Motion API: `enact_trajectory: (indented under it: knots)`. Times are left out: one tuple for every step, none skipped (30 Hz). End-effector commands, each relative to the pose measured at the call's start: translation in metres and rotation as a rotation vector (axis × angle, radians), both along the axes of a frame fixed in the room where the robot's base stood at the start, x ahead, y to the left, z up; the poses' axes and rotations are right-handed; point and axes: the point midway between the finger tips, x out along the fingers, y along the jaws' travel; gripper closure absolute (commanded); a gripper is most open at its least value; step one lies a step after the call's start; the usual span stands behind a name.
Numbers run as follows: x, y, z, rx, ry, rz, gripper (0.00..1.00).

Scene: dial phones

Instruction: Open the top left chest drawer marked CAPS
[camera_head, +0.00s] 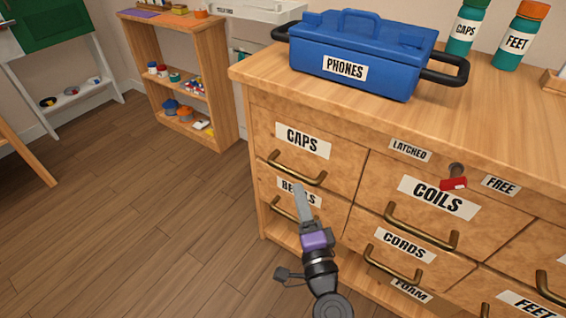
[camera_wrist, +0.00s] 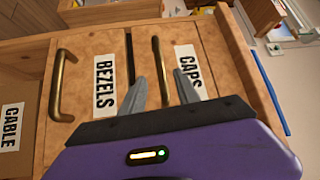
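The wooden chest's top left drawer, labelled CAPS (camera_head: 303,141), looks flush with the chest front in the head view. Its curved brass handle (camera_head: 297,170) runs across the drawer's lower part. In the wrist view, turned sideways, the CAPS drawer (camera_wrist: 195,45) is right of centre and its handle (camera_wrist: 157,65) shows between my finger lines. My gripper (camera_head: 299,190) is just below that handle in the head view. In the wrist view my gripper (camera_wrist: 158,77) has its two grey fingers apart, one each side of the handle's near end. Whether they touch the handle I cannot tell.
The BEZELS drawer (camera_wrist: 85,80) and its handle (camera_wrist: 60,85) lie beside it. A red latch (camera_head: 454,183) sits between LATCHED and FREE labels above the COILS drawer (camera_head: 437,197). A blue PHONES box (camera_head: 360,50) stands on top. The floor at left is clear.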

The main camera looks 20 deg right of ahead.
Motion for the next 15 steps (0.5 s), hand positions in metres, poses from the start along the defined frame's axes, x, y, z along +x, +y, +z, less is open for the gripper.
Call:
enact_trajectory:
  knots:
    - [0.002, -0.001, 0.0, 0.006, 0.0, -0.002, 0.62]
    - [0.004, -0.002, 0.001, 0.009, -0.001, -0.003, 0.62]
    - [0.007, -0.002, 0.001, 0.011, -0.001, -0.004, 0.62]
    - [0.01, -0.003, 0.002, 0.01, -0.002, -0.004, 0.62]
    - [0.014, -0.004, 0.003, 0.01, -0.003, -0.003, 0.62]
    - [0.02, -0.004, 0.004, 0.011, -0.004, -0.004, 0.62]
    - [0.025, -0.005, 0.004, 0.009, -0.003, -0.005, 0.62]
    - [0.03, -0.006, 0.005, 0.009, -0.004, -0.004, 0.62]
    - [0.036, -0.007, 0.006, 0.01, -0.004, -0.004, 0.62]
    - [0.04, -0.007, 0.006, 0.008, -0.004, -0.004, 0.62]
    - [0.045, -0.008, 0.007, 0.009, -0.004, -0.003, 0.62]
    - [0.051, -0.009, 0.008, 0.009, -0.004, -0.003, 0.62]
    - [0.055, -0.009, 0.009, 0.008, -0.004, -0.003, 0.62]
    - [0.058, -0.01, 0.008, 0.009, -0.003, -0.003, 0.62]
    - [0.063, -0.011, 0.009, 0.009, -0.003, -0.004, 0.62]
